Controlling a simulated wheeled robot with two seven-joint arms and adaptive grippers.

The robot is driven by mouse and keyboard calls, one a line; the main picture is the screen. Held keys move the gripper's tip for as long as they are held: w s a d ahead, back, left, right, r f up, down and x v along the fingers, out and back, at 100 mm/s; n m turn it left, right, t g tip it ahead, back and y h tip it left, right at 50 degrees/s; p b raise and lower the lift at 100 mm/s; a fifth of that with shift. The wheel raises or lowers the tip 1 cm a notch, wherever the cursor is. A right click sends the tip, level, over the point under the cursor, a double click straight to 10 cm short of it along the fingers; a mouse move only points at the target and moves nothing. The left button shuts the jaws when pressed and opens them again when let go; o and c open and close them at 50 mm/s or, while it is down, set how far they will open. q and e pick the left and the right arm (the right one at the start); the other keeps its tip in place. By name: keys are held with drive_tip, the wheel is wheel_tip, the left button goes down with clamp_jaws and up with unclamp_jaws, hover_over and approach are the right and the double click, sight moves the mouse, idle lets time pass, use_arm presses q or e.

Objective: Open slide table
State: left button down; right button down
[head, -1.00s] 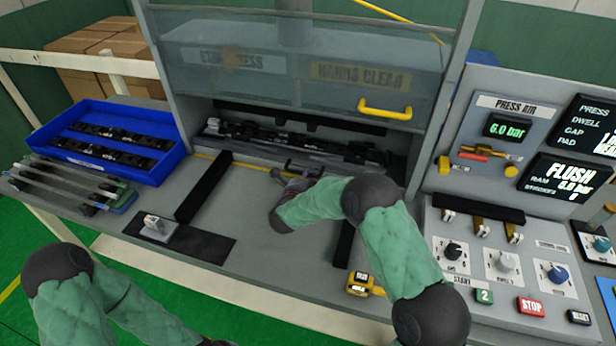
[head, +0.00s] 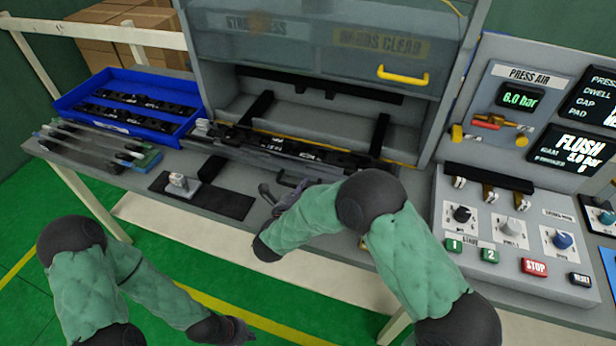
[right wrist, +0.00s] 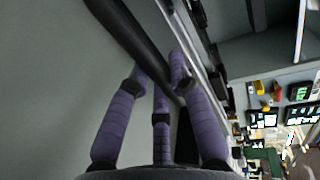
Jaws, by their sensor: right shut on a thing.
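The slide table (head: 330,172) is a grey plate carrying a long black fixture with dark clips (head: 280,147). It sits forward of the press opening, near the front of the bench. My right gripper (head: 284,194) is at its front edge, shut on the dark handle (head: 288,179). In the right wrist view, purple fingers (right wrist: 165,85) close around a black bar (right wrist: 130,35), the handle. My left gripper (head: 238,331) hangs low over the green floor, away from the bench; its finger state is unclear.
Two black rails (head: 257,108) show in the press opening behind the table. The guard with a yellow handle (head: 403,76) is raised above. A blue tray (head: 125,98) stands left, a black mat (head: 220,200) with a small block in front, and the control panel (head: 510,230) right.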

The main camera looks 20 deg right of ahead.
drive_tip(key=shift+v, duration=0.95)
drive_tip(key=shift+f, duration=0.25)
drive_tip(key=c, duration=1.1)
unclamp_jaws()
drive_tip(key=shift+a, duration=0.1)
drive_tip(key=v, duration=1.2)
